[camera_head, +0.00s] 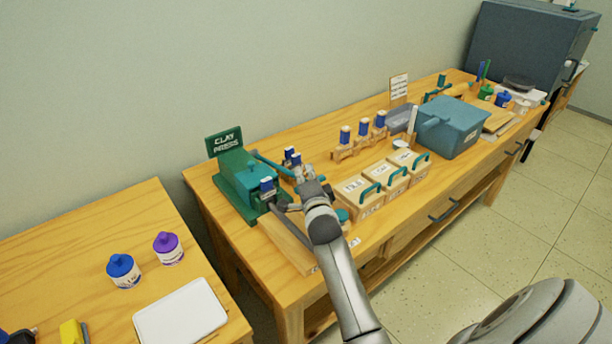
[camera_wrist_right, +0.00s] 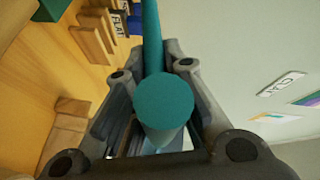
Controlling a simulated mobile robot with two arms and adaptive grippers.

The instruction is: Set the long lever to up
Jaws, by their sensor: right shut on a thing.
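The green clay press (camera_head: 240,185), with a "CLAY PRESS" sign, stands at the left end of the long wooden table. Its long teal lever (camera_head: 270,164) reaches out to the right and slopes slightly down toward my right gripper (camera_head: 302,183). In the right wrist view the lever's round teal end (camera_wrist_right: 164,100) sits between the two fingers of my right gripper (camera_wrist_right: 150,85), which is shut on it. The fingers partly hide the lever's end in the head view. My left gripper is not in view.
Several lidded wooden boxes (camera_head: 357,196) with teal handles and a row of wooden stands (camera_head: 345,153) lie to the right. A blue-grey bin (camera_head: 455,130) stands farther right. A second table (camera_head: 75,235) is at left.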

